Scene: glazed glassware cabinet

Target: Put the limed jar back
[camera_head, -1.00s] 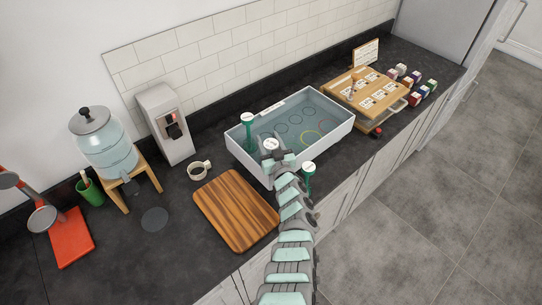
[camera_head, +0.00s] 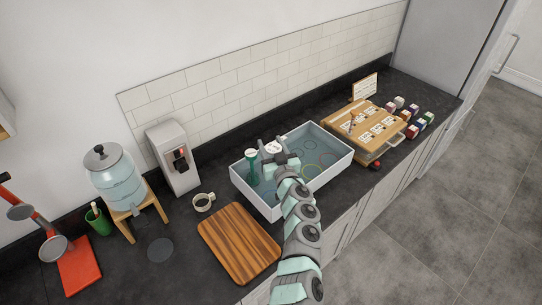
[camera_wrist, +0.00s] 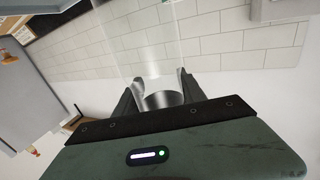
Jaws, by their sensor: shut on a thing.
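My gripper (camera_head: 274,158) is over the left part of a pale tray (camera_head: 250,197) with coloured rings on its floor. It is shut on a clear glass jar (camera_wrist: 150,45), seen close up in the wrist view. A white round top (camera_head: 272,147) shows at my gripper in the head view; my gripper hides what is below it. I cannot see lime marks on the glass. A green-stemmed vessel with a white top (camera_head: 252,168) stands upright in the tray's left end, close beside my gripper. My arm covers the tray's front edge.
A wooden board (camera_head: 240,243) lies in front of the tray, and a cup (camera_head: 203,202) stands to its left. The tray's right part looks free of vessels.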

